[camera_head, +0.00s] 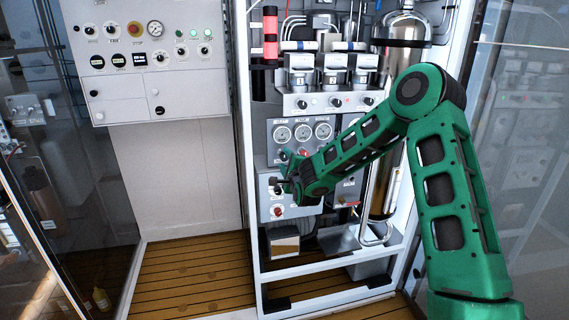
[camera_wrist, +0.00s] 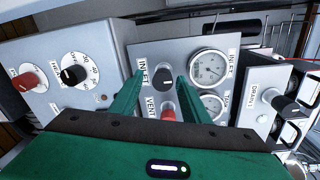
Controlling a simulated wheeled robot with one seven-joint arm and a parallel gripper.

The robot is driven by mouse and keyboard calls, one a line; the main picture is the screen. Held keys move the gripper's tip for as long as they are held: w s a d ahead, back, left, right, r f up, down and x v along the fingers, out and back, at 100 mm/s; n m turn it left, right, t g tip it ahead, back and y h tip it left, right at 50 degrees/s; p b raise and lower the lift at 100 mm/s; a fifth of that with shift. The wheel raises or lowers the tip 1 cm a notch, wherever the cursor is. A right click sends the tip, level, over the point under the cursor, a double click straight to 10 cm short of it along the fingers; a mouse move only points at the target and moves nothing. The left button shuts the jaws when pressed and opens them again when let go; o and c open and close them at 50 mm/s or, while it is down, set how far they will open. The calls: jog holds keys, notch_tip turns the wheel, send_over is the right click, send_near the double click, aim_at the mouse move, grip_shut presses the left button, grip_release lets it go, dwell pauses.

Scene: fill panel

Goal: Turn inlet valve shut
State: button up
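The inlet valve is a black knob (camera_wrist: 163,78) with a white mark, beside the printed word INLET in the wrist view. My gripper (camera_wrist: 161,80) is open, with one green finger on each side of this knob. Gaps seem to show between the knob and both fingers, and I cannot tell whether either touches it. In the head view my gripper (camera_head: 286,182) is at the left part of the valve panels, and I cannot make out the inlet knob there.
A red vent knob (camera_wrist: 168,114) sits close to the inlet knob, between the fingers' lower parts. Gauges (camera_wrist: 208,67) are to the right, then a black drain knob (camera_wrist: 285,103). A dial knob (camera_wrist: 73,74) and a red knob (camera_wrist: 27,82) are on the left box.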

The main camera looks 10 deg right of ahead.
jog(key=shift+s, duration=0.1)
jog(key=s, duration=1)
jog(key=shift+s+r, duration=0.15)
jog(key=shift+r, duration=0.15)
jog(key=shift+d, duration=0.1)
jog(key=shift+d, duration=0.1)
